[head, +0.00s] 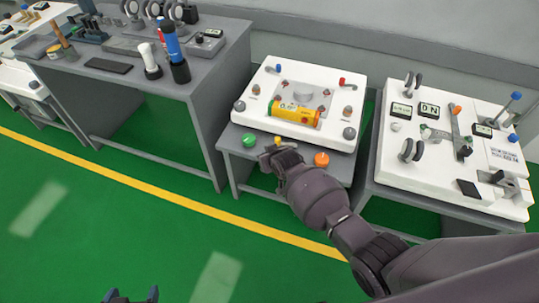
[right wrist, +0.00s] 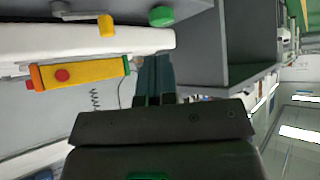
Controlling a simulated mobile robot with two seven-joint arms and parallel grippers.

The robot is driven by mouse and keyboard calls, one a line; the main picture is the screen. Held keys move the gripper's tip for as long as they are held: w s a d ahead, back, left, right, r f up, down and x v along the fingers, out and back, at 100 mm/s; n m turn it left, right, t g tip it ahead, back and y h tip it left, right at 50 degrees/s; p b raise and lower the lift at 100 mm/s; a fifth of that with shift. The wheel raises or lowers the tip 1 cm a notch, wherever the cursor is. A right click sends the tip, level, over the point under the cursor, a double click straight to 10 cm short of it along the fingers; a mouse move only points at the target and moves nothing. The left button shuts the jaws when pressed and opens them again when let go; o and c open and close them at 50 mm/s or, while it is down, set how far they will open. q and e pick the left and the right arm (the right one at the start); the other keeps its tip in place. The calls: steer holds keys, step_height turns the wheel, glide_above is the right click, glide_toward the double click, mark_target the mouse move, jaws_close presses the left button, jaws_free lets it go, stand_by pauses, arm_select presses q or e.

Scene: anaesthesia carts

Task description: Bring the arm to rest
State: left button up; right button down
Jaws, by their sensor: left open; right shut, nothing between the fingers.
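My right arm comes in from the right in the head view, and its gripper (head: 277,155) is over the front edge of the small grey table, near the white panel. In the right wrist view its dark fingers (right wrist: 155,78) are together with nothing between them. My left gripper (head: 132,296) shows only by its fingertips at the bottom edge of the head view. Its fingers are apart and empty, over the green floor. The rest of the left arm is out of view.
A white panel (head: 337,133) with a yellow-orange cylinder (head: 293,113) stands on the small table. A green knob (head: 249,140) and an orange knob (head: 321,159) are at the table's front. Another white panel (head: 400,172) is at right. A grey workbench (head: 205,82) is at left. The green floor in front is clear.

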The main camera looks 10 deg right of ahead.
stand_by(0.5)
step_height(320, 180, up, 8)
steer(key=w+a+t+y, duration=0.1)
steer(key=w+t, duration=0.1)
steer(key=w, duration=0.1)
steer(key=s+d+r+t, duration=0.2)
steer(key=s+d+r, duration=0.25)
steer(key=s, duration=0.25)
steer(key=s+d+f+h+p, duration=0.1)
steer(key=s+d, duration=0.3)
steer(key=s, duration=0.7)
steer(key=s+d+f+m+g+h+p, duration=0.1)
steer(key=s+d, duration=0.3)
steer(key=s, duration=0.7)
steer(key=s+d+f+g+h+p, duration=0.1)
steer(key=s+d, duration=0.4)
steer(key=s, duration=0.6)
steer(key=shift+m, duration=0.4)
steer(key=shift+f, duration=0.1)
